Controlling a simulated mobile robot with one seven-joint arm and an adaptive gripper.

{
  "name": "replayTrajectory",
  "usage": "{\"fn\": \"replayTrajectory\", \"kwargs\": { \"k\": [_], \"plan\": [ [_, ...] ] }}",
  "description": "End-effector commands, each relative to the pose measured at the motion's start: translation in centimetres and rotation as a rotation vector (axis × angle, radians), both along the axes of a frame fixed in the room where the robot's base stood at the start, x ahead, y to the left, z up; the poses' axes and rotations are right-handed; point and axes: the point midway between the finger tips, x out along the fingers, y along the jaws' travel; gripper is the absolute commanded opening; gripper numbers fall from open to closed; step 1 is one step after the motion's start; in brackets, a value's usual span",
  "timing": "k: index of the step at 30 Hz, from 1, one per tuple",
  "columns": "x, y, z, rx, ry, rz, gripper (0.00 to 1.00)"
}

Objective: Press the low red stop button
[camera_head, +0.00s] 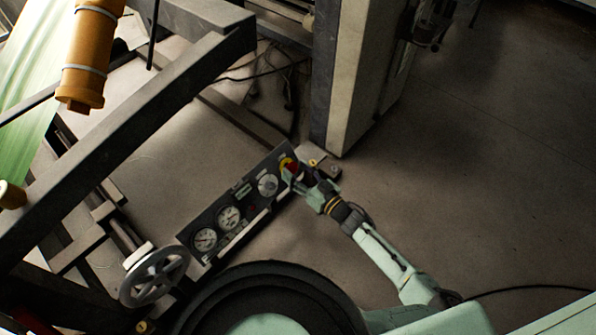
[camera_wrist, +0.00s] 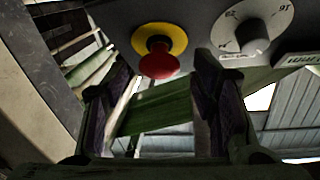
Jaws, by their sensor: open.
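The red stop button (camera_wrist: 159,62) is a round mushroom head on a yellow disc (camera_wrist: 150,38) in the wrist view, on a dark panel. In the head view the red button (camera_head: 292,167) and its yellow disc (camera_head: 286,161) show at the right end of the control panel (camera_head: 238,199). My gripper (camera_wrist: 157,100) is open, with its two dark fingers apart and the button seen between and beyond them. In the head view my gripper (camera_head: 305,180) is close beside the button and partly overlaps it. Whether it touches the button cannot be told.
A white dial (camera_wrist: 251,31) is beside the button, and gauges (camera_head: 228,217) are farther left on the panel. A grey handwheel (camera_head: 155,276) stands at lower left. A machine cabinet (camera_head: 352,75) stands behind. Open floor (camera_head: 480,160) lies to the right.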

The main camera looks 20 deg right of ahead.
Motion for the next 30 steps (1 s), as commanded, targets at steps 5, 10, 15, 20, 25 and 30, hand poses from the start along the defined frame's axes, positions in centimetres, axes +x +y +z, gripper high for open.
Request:
{"fn": "replayTrajectory", "kwargs": {
  "k": [5, 10, 15, 20, 25, 30],
  "plan": [
    [0.09, -0.01, -0.01, 0.0, 0.0, -0.001, 0.53],
    [0.08, -0.02, -0.01, 0.0, 0.0, -0.001, 0.47],
    [0.07, -0.02, 0.0, 0.0, 0.0, -0.001, 0.35],
    [0.06, -0.01, 0.0, 0.0, 0.0, -0.001, 0.24],
    [0.05, -0.02, 0.0, -0.001, 0.0, -0.001, 0.13],
    [0.05, -0.02, 0.0, -0.001, 0.0, -0.001, 0.02]
  ]
}}
